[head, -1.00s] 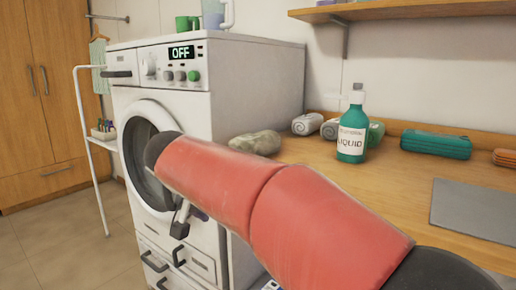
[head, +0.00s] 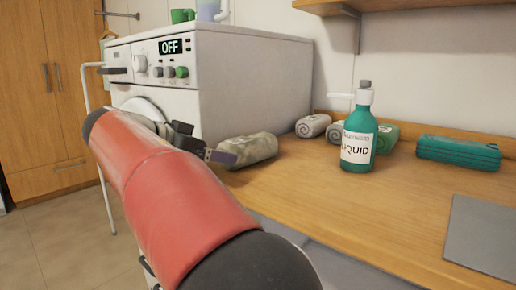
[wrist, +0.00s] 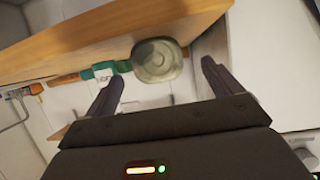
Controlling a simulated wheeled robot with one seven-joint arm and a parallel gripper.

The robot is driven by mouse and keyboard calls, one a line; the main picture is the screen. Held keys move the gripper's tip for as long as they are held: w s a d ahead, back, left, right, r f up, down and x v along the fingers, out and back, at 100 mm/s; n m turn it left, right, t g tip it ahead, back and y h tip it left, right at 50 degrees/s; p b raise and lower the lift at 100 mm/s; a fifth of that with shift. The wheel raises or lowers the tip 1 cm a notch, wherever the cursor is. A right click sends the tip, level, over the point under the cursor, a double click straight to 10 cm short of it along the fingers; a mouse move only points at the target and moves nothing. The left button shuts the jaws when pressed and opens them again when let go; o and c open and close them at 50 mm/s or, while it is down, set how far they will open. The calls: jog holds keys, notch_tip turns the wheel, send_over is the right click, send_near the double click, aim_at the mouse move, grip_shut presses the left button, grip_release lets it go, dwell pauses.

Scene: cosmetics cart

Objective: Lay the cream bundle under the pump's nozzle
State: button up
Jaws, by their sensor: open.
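A rolled bundle with a mottled cream and grey-green surface (head: 250,150) lies on the wooden counter, close to the washing machine's side. My gripper (head: 207,142) is open and empty at its left end, partly hidden by my red arm. In the wrist view the bundle (wrist: 158,60) shows end-on, ahead of my gripper (wrist: 163,75) and between the two spread fingers. The green pump bottle labelled LIQUID (head: 358,148) stands upright to the bundle's right. Its nozzle (head: 341,95) points left, above bare counter. The bottle also shows in the wrist view (wrist: 103,70).
A pale roll (head: 313,126) and a green roll (head: 385,136) lie behind the bottle, with another partly hidden. A teal case (head: 458,152) and a grey mat (head: 485,235) lie right. The washing machine (head: 255,90) borders the counter left. The counter's front middle is clear.

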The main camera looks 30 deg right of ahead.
jog(key=x, duration=0.3)
jog(key=p+x, duration=0.1)
jog(key=x, duration=0.3)
jog(key=shift+s+d, duration=0.15)
jog(key=shift+d, duration=0.25)
jog(key=c, duration=1.3)
jog(key=shift+o, duration=0.2)
jog(key=shift+r, duration=0.15)
notch_tip(320, 180, up, 20)
jog(key=shift+f+p, duration=0.15)
jog(key=shift+p, duration=0.6)
jog(key=shift+a, duration=0.1)
